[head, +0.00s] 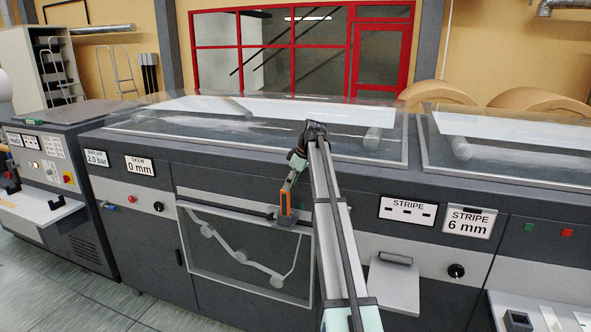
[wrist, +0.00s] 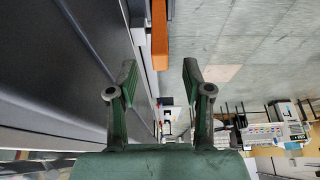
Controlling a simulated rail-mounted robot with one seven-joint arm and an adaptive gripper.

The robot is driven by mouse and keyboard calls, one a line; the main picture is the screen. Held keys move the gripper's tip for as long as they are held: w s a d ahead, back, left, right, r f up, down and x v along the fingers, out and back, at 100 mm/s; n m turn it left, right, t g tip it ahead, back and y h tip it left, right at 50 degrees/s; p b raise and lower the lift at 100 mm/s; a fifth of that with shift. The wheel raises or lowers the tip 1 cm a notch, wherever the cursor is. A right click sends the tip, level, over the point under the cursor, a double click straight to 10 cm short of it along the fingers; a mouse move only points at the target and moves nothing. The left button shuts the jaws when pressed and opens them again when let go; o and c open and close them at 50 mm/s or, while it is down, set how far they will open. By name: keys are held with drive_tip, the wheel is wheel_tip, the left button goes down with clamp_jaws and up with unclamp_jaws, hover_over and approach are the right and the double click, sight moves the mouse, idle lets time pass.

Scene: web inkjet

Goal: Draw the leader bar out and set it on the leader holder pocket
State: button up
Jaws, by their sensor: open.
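My gripper (wrist: 159,72) is open in the wrist view, with two green fingers and nothing held. An orange bar-like piece (wrist: 159,40) lies beyond the fingertips, roughly in line with the gap; whether its end is between them I cannot tell. In the head view my gripper (head: 291,182) points down in front of the machine, with the orange piece (head: 285,203) just below it, by a grey plate at the top of a clear panel. It may be the leader bar; no label confirms this. I cannot identify the leader holder pocket with certainty.
The clear panel (head: 243,262) covers rollers and a pale web line. A grey bracket (head: 393,285) juts out at right, below the stripe signs (head: 407,211). Knobs (head: 158,207) stick out of the front. Glass covers (head: 250,142) top the machine. Open floor (head: 75,290) lies in front.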

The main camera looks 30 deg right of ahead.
sight(283, 199)
drive_tip(key=p+x, duration=0.2)
drive_tip(key=x, duration=0.6)
drive_tip(key=shift+f, duration=0.3)
clamp_jaws()
